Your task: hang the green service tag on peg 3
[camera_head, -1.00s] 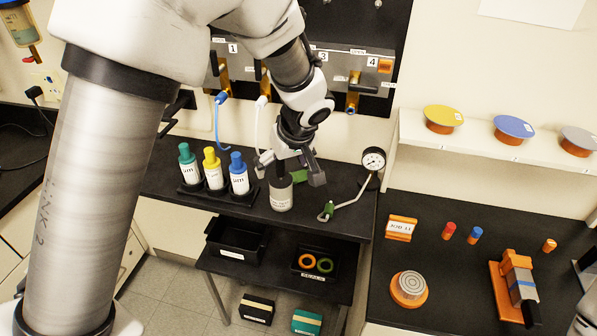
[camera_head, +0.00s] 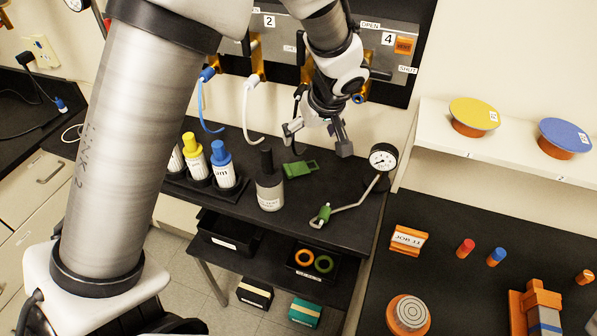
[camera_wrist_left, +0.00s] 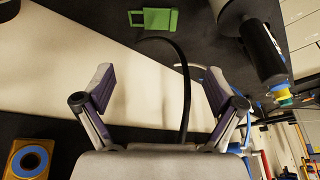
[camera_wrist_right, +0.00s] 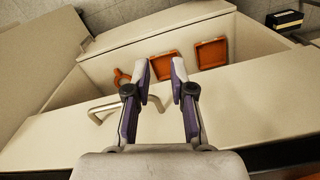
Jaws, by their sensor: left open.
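The green service tag (camera_head: 300,169) lies flat on the dark bench top, just behind and right of a grey bottle. It also shows at the top of the left wrist view (camera_wrist_left: 155,19), with a slot near one end. My left gripper (camera_head: 316,140) is open and empty above and behind the tag, apart from it. In the left wrist view a black hose runs behind the spread fingers (camera_wrist_left: 157,88). The valve panel (camera_head: 425,52) shows labels 2 and 4; my left arm hides the part between, and I cannot make out peg 3. My right gripper (camera_wrist_right: 160,75) has its fingers apart and empty over an open drawer.
The grey bottle with a black top (camera_head: 269,188) stands close to the tag. Capped bottles (camera_head: 222,168) stand in a rack to the left. A gauge (camera_head: 383,157) with a green-ended lever is at the right. The drawer (camera_wrist_right: 200,22) holds orange trays.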

